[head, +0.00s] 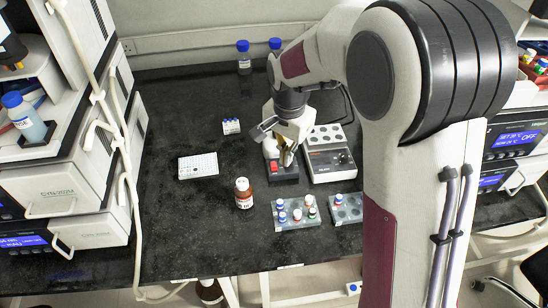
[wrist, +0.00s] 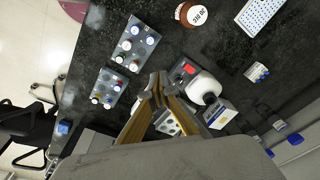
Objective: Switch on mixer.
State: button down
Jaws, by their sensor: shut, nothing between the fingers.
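The mixer, a small device with a dark base (head: 286,180) and a white round top part (head: 270,148), stands on the black bench. Its red switch (head: 273,167) faces the front. In the wrist view the red switch (wrist: 189,69) and the white part (wrist: 205,86) show just beyond the fingertips. My gripper (head: 287,159) is shut and empty, pointing down over the mixer, close beside the switch. In the wrist view the closed fingertips (wrist: 158,80) lie left of the switch. I cannot tell whether they touch the mixer. The switch's position is unclear.
A grey block device with wells (head: 328,155) stands right of the mixer. In front are a rack with capped vials (head: 297,214), a second rack (head: 346,209) and a brown bottle (head: 244,195). A white well plate (head: 198,166) lies left. Bench between plate and mixer is mostly clear.

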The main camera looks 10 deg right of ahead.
aim_at(274, 163)
jog(key=w+a+m+t, duration=0.1)
jog(key=w+m, duration=0.7)
jog(key=m, duration=0.1)
jog(key=shift+w, duration=0.15)
jog(key=shift+a, duration=0.1)
jog(key=shift+f, duration=0.1)
dwell(0.4)
jog(key=w+f, duration=0.1)
jog(key=f, duration=0.3)
jog(key=w+f, duration=0.1)
jog(key=f, duration=0.3)
jog(key=w+f, duration=0.1)
jog(key=f, duration=0.3)
jog(key=shift+w+f, duration=0.1)
jog(key=shift+f, duration=0.55)
